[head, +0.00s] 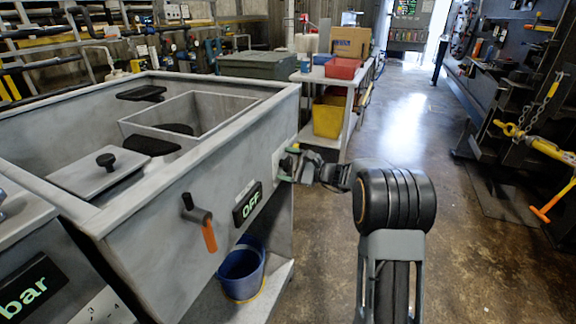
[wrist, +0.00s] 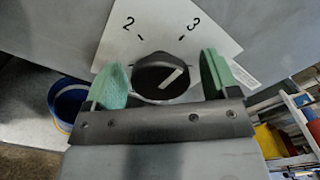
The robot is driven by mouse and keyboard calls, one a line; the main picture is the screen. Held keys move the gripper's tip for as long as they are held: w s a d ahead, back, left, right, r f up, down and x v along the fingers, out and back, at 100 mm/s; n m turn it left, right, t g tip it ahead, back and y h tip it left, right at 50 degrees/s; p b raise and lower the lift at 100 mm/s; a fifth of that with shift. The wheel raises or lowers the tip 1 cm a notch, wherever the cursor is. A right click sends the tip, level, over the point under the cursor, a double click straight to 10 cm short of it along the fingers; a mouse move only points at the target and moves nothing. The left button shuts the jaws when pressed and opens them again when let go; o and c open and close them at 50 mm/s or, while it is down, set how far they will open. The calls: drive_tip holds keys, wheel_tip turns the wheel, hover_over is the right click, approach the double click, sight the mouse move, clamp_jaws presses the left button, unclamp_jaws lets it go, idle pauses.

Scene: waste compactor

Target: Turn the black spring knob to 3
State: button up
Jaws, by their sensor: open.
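The black spring knob (wrist: 155,76) is on a white dial plate (wrist: 205,50) marked 2 and 3, in the wrist view. Its white pointer line slants up to the right, and its upper end points to the right of the tick at 3. My gripper (wrist: 168,80) is open, with one green-padded finger on each side of the knob. I cannot tell if either finger touches it. In the head view my gripper (head: 290,163) is at the right end of the grey machine's front face, and it hides the knob there.
The grey machine (head: 150,225) carries an OFF display (head: 247,204) and an orange-handled lever (head: 209,237) left of my gripper. A blue bucket (head: 241,272) stands below on a ledge. A shelf (head: 325,140) with bins is behind.

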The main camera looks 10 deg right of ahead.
drive_tip(key=p+v, duration=0.1)
drive_tip(key=v, duration=1.2)
drive_tip(key=shift+s+d, duration=0.25)
drive_tip(key=shift+d, duration=0.1)
drive_tip(key=s+a+f+n+g+h, duration=0.1)
drive_tip(key=s+f+g+h, duration=0.15)
drive_tip(key=f, duration=0.35)
drive_tip(key=s+a+r+n+g+h+p, duration=0.2)
drive_tip(key=s+a+n+g+h+p, duration=0.15)
drive_tip(key=s, duration=0.25)
drive_tip(key=s+a+r+n+g+h+p, duration=0.2)
drive_tip(key=s+n+g+p, duration=0.15)
drive_tip(key=s, duration=0.25)
drive_tip(key=s+a+r+n+t+h+p, duration=0.1)
drive_tip(key=s+a+r+n+h+p, duration=0.1)
drive_tip(key=r+p, duration=0.5)
drive_tip(key=s+a+r+n+t+h+p, duration=0.1)
drive_tip(key=s+r+n+h+p, duration=0.3)
drive_tip(key=r, duration=0.8)
drive_tip(key=s+a+n+p, duration=0.1)
drive_tip(key=s+n+p, duration=0.1)
drive_tip(key=s+p, duration=0.1)
drive_tip(key=shift+h, duration=0.3)
drive_tip(key=shift+t, duration=0.25)
